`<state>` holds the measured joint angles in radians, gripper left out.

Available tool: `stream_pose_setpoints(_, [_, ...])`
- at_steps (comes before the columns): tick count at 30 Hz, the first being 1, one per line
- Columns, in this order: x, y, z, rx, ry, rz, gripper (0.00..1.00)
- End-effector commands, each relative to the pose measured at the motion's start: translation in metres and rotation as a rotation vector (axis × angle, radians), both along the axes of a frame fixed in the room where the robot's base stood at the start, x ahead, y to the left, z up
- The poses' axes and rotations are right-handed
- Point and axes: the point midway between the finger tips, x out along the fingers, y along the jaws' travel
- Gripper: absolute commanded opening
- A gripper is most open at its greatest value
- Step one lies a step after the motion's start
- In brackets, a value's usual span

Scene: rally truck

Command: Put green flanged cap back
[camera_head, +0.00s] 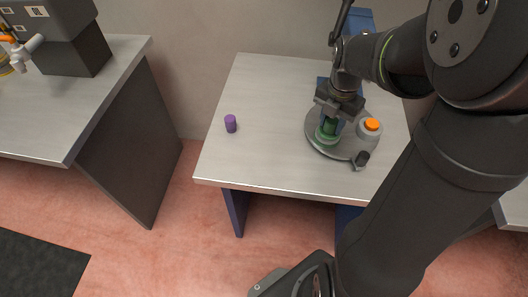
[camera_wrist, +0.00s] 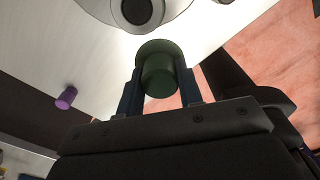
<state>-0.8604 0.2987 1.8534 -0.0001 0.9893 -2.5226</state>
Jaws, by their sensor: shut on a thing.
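My gripper (camera_head: 330,122) points down over the left part of a round grey plate (camera_head: 345,148) on the small table. It is shut on the green flanged cap (camera_head: 328,131). In the wrist view the cap (camera_wrist: 158,73) sits between the two fingers, its wider flange facing away from the palm. The grey plate (camera_wrist: 112,14) shows just beyond it, with a dark round part on it. I cannot tell whether the cap touches the plate.
An orange-topped round piece (camera_head: 371,126) stands on the plate's right side, and a small dark cylinder (camera_head: 362,158) at its front edge. A purple cylinder (camera_head: 231,123) stands on the table's left side. The tabletop between is clear. Another bench (camera_head: 95,105) stands left, across a gap.

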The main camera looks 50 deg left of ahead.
Motion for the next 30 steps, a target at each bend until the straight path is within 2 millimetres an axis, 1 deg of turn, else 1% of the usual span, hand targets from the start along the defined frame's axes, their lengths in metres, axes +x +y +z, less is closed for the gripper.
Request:
stream_pose_setpoints(1, [-0.013,0.009,-0.005,-0.001,0.002,0.035,0.02])
stream_pose_setpoints(3, [-0.028,0.018,-0.011,-0.001,0.002,0.072,0.02])
stream_pose_setpoints(6, [-0.044,0.027,-0.018,-0.001,0.001,0.112,0.02])
stream_pose_setpoints(11, [-0.058,0.035,-0.024,0.0,0.0,0.147,0.02])
stream_pose_setpoints(14, [-0.067,0.044,-0.03,-0.001,0.001,0.156,0.02])
stream_pose_setpoints(17, [-0.08,0.058,-0.042,-0.002,0.001,0.158,0.02])
stream_pose_setpoints(24, [-0.114,0.1,-0.075,-0.003,0.001,0.158,0.02])
stream_pose_setpoints(27, [-0.125,0.114,-0.085,-0.001,0.001,0.156,0.02])
stream_pose_setpoints(30, [-0.131,0.122,-0.092,-0.001,0.001,0.154,0.02])
